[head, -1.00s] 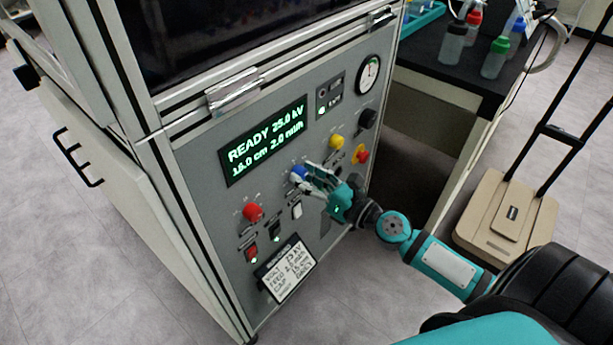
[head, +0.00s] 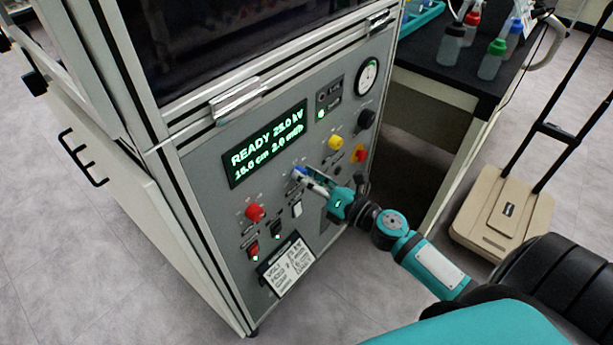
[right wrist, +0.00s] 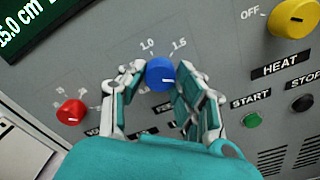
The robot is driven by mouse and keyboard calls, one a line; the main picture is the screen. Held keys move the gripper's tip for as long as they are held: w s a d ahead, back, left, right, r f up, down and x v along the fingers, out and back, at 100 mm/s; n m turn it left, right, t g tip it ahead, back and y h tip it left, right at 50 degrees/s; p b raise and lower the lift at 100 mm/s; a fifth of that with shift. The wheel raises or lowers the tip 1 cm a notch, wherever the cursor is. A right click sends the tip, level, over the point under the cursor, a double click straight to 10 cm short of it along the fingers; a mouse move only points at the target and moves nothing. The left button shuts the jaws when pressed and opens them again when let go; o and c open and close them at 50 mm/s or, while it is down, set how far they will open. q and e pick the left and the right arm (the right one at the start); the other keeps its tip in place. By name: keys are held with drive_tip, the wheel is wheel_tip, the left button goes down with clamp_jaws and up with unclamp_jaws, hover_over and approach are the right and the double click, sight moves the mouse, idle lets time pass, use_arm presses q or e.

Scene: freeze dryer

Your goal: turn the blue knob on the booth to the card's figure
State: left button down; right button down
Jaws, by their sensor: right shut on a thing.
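The blue knob (head: 298,174) is on the grey front panel of the booth (head: 215,150), below the green display. In the right wrist view the knob (right wrist: 160,74) has the marks 1.0 and 1.5 above it; lower marks are partly hidden by the fingers. A short pale line shows on its face, too small to read its direction surely. My right gripper (head: 312,180) is shut on the knob; its fingers (right wrist: 158,92) stand on both sides of it. The white card (head: 286,266) hangs low on the panel, with handwritten VOLT, FEED and GAP lines. My left gripper is out of view.
The display (head: 265,143) reads READY, 25.0 kV, and what looks like 15.0 cm and 2.0 ml/h. A red knob (head: 254,212) and a yellow knob (head: 335,142) flank the blue one. A dark bench (head: 460,75) with bottles and a beige cart (head: 503,212) stand right.

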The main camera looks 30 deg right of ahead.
drive_tip(key=shift+f, duration=0.15)
drive_tip(key=c, duration=0.9)
unclamp_jaws()
drive_tip(key=shift+c, duration=0.2)
drive_tip(key=v, duration=1.2)
drive_tip(key=shift+a, duration=0.1)
